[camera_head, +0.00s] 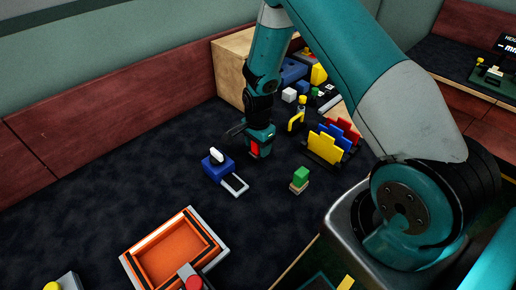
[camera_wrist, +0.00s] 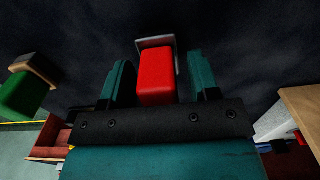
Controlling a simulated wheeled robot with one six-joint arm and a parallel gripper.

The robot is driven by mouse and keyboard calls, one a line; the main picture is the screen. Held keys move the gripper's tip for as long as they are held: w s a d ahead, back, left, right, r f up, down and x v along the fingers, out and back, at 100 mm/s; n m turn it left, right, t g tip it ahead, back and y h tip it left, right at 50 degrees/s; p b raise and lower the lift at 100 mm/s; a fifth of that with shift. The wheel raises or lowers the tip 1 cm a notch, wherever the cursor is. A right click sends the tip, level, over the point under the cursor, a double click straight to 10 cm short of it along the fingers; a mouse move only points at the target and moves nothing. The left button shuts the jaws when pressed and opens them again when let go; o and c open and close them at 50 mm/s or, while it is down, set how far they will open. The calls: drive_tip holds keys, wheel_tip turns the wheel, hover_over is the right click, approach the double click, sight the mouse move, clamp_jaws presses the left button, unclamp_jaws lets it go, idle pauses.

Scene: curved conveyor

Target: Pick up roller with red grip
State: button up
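The roller with red grip (camera_wrist: 156,76) is between the two teal fingers of my gripper (camera_wrist: 158,85) in the wrist view. A grey bent frame shows at the far end of the red grip. The fingers stand close on both sides of it, but I cannot tell whether they press on it. In the head view my gripper (camera_head: 259,142) points down near the dark table surface, and the red grip (camera_head: 254,148) shows at its fingers. The roller's lower part is hidden by the gripper.
A green block (camera_head: 300,176) stands to the right. A rack of coloured plates (camera_head: 332,143) is further right. An orange tray (camera_head: 136,257) is in front. Dark table at left is clear.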

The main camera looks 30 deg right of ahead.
drive_tip(key=c, duration=0.8)
drive_tip(key=shift+c, duration=0.2)
drive_tip(key=shift+r, duration=0.1)
wheel_tip(320, 180, up, 20)
drive_tip(key=b, duration=0.1)
drive_tip(key=shift+o, duration=0.7)
